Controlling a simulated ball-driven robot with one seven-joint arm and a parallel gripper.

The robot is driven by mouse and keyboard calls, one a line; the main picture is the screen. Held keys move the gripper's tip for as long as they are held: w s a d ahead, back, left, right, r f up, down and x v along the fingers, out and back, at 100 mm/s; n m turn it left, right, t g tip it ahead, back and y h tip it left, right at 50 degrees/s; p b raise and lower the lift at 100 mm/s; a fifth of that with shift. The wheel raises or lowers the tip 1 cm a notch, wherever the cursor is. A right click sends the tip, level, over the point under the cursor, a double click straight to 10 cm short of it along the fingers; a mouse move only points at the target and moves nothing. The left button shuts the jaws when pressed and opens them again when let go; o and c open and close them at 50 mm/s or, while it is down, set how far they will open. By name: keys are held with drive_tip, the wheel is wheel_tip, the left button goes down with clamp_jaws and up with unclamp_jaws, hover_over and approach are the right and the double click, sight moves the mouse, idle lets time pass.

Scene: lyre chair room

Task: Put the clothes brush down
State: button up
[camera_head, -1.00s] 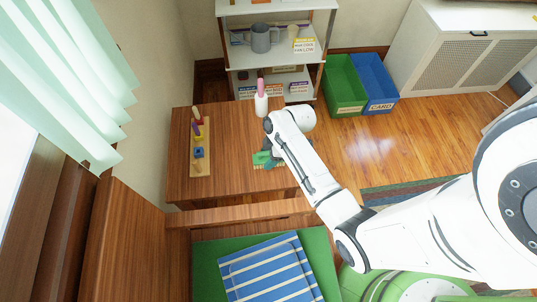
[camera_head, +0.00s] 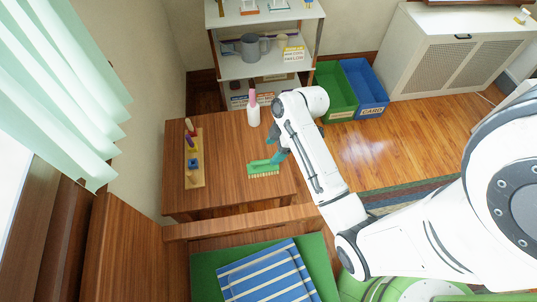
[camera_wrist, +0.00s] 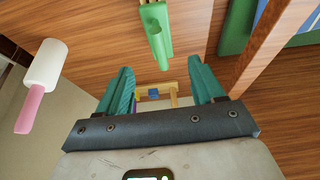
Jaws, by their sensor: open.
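The clothes brush (camera_head: 263,167) has a green back and tan bristles. It lies on the wooden table (camera_head: 225,200) near its right side, and its green body also shows at the top of the wrist view (camera_wrist: 157,35). My gripper (camera_head: 278,148) is just beyond the brush's right end in the head view. In the wrist view my teal fingers (camera_wrist: 163,85) stand wide apart with nothing between them. The brush appears free of both fingers.
A white bottle with a pink top (camera_head: 253,112) stands beyond the brush. A peg board (camera_head: 202,172) lies on the table's left side. A shelf (camera_head: 245,68) and green (camera_head: 337,105) and blue (camera_head: 366,95) bins are behind. A striped cushion (camera_head: 262,277) lies in front.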

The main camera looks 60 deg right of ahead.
drive_tip(key=shift+v, duration=0.75)
drive_tip(key=s+a+r+m+g+h, duration=0.2)
drive_tip(key=s+a+m, duration=0.6)
drive_tip(key=a, duration=0.6)
drive_tip(key=shift+s+r+g+h, duration=0.3)
drive_tip(key=shift+s+r+h, duration=0.2)
drive_tip(key=shift+s, duration=0.65)
drive_tip(key=shift+o, duration=0.7)
drive_tip(key=n+t+y+p, duration=0.1)
drive_tip(key=n+t+p, duration=0.3)
drive_tip(key=n, duration=0.4)
approach(267, 163)
wheel_tip(267, 163, down, 2)
drive_tip(key=shift+w+x, duration=0.2)
drive_tip(key=shift+x, duration=2.5)
drive_tip(key=shift+w+x, duration=0.2)
drive_tip(key=shift+x, duration=2.5)
